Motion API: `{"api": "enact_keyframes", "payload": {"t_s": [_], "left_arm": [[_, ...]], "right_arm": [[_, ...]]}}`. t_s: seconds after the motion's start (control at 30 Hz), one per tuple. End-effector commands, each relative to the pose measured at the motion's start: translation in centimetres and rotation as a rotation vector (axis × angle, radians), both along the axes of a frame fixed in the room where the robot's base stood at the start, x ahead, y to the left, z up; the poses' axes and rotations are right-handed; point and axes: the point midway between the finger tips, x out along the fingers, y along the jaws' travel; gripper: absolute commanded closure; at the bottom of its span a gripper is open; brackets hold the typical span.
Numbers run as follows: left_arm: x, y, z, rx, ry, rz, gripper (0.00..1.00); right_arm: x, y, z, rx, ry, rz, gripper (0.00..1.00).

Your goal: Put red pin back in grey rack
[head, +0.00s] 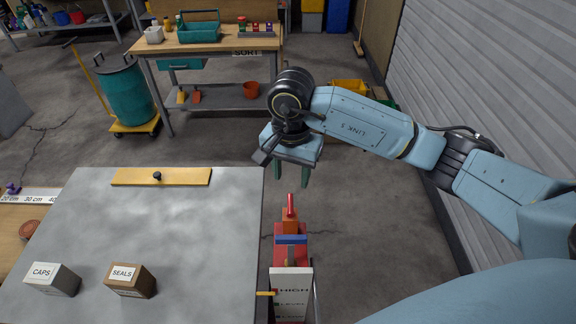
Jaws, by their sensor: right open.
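A red pin (291,204) stands upright at the top of an orange block (291,222), just right of the grey table top. My right gripper (291,181) points down over it. Its two green fingers are apart and empty, with the pin just below the gap in the picture; I cannot tell the exact height between them. No grey rack can be made out for certain. A small holder with coloured pieces (256,30) on the back bench is too small to identify. My left gripper is out of view.
Below the orange block are a red body (291,256) and a white panel marked HIGH (290,282). The grey table (190,230) holds a yellow bar (135,176), a CAPS box (52,280) and a SEALS box (131,281). A corrugated wall (480,60) stands right.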

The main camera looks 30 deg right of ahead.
Motion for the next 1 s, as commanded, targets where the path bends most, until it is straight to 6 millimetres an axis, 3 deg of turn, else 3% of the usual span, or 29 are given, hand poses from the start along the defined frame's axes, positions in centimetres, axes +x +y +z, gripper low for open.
{"api": "enact_keyframes", "payload": {"t_s": [0.5, 0.7, 1.0], "left_arm": [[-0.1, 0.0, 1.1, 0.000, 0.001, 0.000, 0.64], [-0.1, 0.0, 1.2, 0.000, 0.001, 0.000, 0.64], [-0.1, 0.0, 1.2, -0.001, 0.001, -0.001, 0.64]], "right_arm": [[-0.2, 0.2, -9.6, 0.005, 0.005, -0.001, 0.54], [-0.1, 0.2, -11.5, 0.006, 0.002, 0.000, 0.54], [-0.1, 0.2, -11.9, 0.006, 0.000, 0.000, 0.54]]}}
